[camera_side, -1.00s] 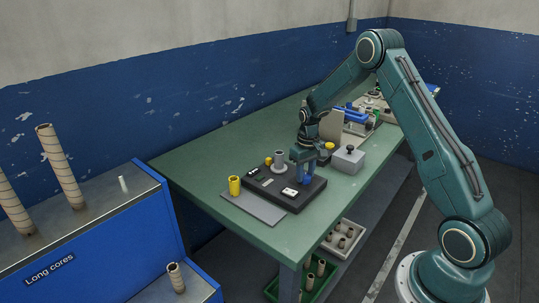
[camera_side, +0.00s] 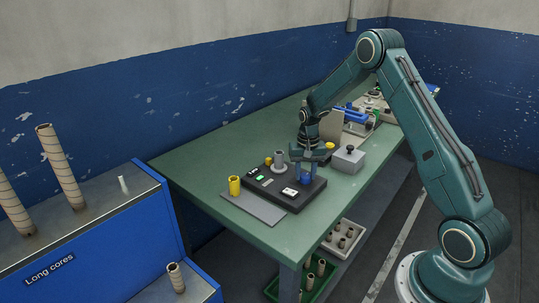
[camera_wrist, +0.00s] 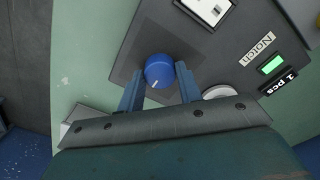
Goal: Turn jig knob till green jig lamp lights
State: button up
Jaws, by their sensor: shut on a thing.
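The jig is a dark box (camera_side: 270,197) on the green bench. Its blue knob (camera_wrist: 159,71) has a white pointer mark, which points to the lower left in the wrist view. My gripper (camera_wrist: 157,80) is shut on the knob, with one finger on each side. In the side view my gripper (camera_side: 305,168) is above the blue knob (camera_side: 306,180). The jig lamp (camera_wrist: 271,64) is lit bright green, between the "Notch" and "1 pcs" labels. It also shows green in the side view (camera_side: 258,177).
A yellow cup (camera_side: 234,185) stands on a grey plate (camera_side: 258,208) left of the jig. A grey post (camera_side: 279,160) stands at the jig's back. A grey box (camera_side: 345,160) with a black knob is close on the right. The bench's left rear is clear.

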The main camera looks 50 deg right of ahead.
aim_at(305, 175)
jog(key=o, duration=1)
jog(key=shift+r, duration=0.2)
notch_tip(305, 175, up, 14)
jog(key=shift+f, duration=0.25)
jog(key=shift+r, duration=0.1)
